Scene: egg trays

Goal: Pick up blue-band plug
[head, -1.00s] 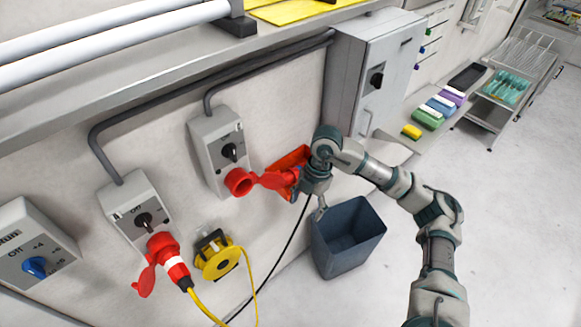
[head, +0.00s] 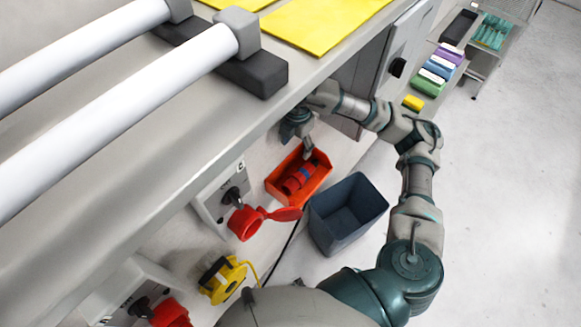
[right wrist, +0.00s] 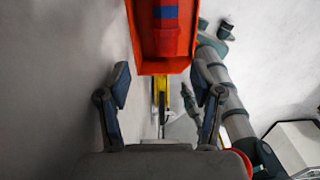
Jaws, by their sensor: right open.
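The blue-band plug (head: 302,175), red with a blue ring, lies in an orange bin (head: 319,186) on the wall. My right gripper (head: 308,152) is over the bin's far edge, apart from the plug as far as I can tell. In the right wrist view the blue band of the plug (right wrist: 166,13) shows at the top, inside the orange bin (right wrist: 165,67). The open, empty fingers of my right gripper (right wrist: 164,90) stand on either side, below the bin in the picture. The plug's upper end is cut off there. My left gripper is not in view.
A dark open-topped bin (head: 330,228) stands right of the orange bin. A red socket (head: 244,222) with an open lid and a yellow cable reel (head: 224,280) are to the left. A grey shelf (head: 190,150) overhangs the wall. Floor at right is clear.

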